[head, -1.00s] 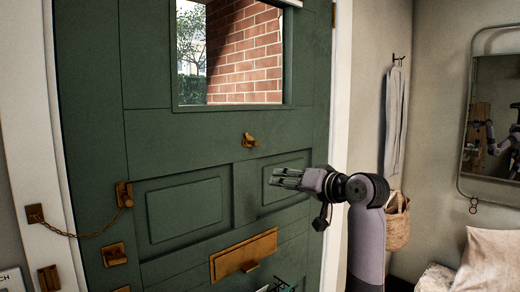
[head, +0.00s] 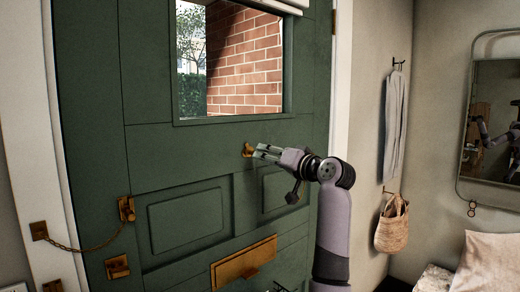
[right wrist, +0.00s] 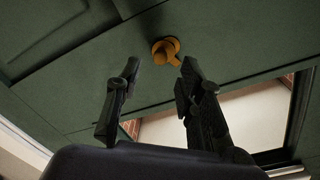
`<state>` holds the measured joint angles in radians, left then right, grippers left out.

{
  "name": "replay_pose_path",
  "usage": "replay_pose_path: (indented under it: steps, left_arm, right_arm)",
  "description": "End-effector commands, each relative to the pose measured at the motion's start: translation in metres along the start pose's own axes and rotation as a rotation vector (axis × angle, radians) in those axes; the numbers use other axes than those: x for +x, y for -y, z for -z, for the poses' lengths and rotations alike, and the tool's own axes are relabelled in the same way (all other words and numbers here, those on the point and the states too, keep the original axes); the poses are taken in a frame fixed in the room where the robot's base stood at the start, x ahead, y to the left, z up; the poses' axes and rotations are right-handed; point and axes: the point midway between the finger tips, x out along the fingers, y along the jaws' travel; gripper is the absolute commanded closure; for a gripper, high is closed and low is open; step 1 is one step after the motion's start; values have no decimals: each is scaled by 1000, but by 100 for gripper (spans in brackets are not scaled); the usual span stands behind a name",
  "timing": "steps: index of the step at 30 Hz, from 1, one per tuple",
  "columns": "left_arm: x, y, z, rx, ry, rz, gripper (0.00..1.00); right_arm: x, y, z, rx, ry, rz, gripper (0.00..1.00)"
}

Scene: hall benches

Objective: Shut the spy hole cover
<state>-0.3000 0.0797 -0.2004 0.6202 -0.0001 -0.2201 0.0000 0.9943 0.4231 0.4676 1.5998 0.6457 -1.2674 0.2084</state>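The brass spy hole cover (head: 247,149) is on the green door, below its window. In the right wrist view the brass piece (right wrist: 164,52) shows a round part with a small lobe and a short tab beside it. I cannot tell clearly how far the cover is swung from the hole. My right gripper (head: 261,151) is just right of the cover in the head view. In the right wrist view its two fingers (right wrist: 159,74) are apart with nothing between them, and the cover lies just beyond the tips.
The door (head: 160,155) also carries a chain (head: 85,247) at the left and a brass letter plate (head: 243,262) low down. A window (head: 243,65) is above the cover. A hanging towel (head: 394,125), basket (head: 392,225) and mirror (head: 490,115) are to the right.

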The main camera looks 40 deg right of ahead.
Motion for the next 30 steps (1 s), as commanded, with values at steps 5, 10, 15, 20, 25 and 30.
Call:
replay_pose_path:
  steps: [5,10,15,20,25,30]
  left_arm:
    - [-12,0,1,0,0,0,65]
    - [-14,0,1,0,0,0,65]
    - [-14,0,1,0,0,0,65]
    - [-14,0,1,0,0,0,65]
    - [-14,0,1,0,0,0,65]
    - [-14,1,1,0,0,0,65]
  right_arm:
    - [26,2,1,2,2,0,65]
    - [37,1,0,-1,1,0,65]
    - [38,0,-1,-1,1,0,65]
    - [38,0,-1,-1,1,0,69]
    - [38,0,-1,-1,1,0,80]
    - [37,0,0,-1,1,0,91]
